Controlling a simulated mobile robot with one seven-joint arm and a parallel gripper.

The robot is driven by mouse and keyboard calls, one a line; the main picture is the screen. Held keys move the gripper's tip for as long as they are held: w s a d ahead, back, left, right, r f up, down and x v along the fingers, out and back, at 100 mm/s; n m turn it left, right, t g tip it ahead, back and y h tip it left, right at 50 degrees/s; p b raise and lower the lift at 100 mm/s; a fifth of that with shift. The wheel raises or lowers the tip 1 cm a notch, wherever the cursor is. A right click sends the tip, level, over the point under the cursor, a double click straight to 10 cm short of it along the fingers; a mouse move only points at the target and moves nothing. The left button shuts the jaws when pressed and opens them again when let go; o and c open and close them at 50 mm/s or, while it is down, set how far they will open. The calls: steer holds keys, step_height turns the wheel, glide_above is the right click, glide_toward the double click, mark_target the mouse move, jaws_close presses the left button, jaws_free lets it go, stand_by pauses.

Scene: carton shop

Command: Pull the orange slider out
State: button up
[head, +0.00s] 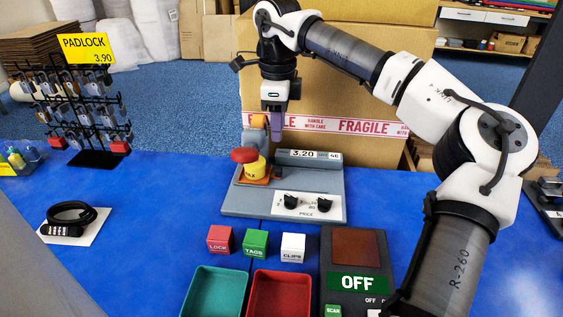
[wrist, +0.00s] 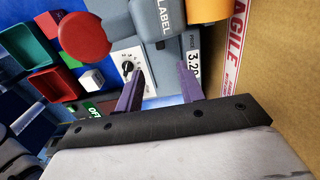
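A grey label device (head: 320,180) stands on the blue table. I cannot tell for sure which is the slider. My gripper (head: 275,128) hangs above the device, just right of the rounded orange piece. In the wrist view its purple fingers (wrist: 160,78) are apart with nothing held between them.
Black dials (head: 308,201) sit on the device's front. A carton (head: 345,150) with FRAGILE tape stands close behind. Small cubes (head: 256,243), a teal tray (head: 200,268) and a red tray (head: 309,285) lie in front.

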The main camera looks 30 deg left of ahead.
mark_target(279, 168)
step_height(279, 168, down, 12)
steer(key=shift+r+b, duration=0.25)
steer(key=shift+b, duration=0.25)
steer(key=shift+c, duration=0.2)
jaws_close()
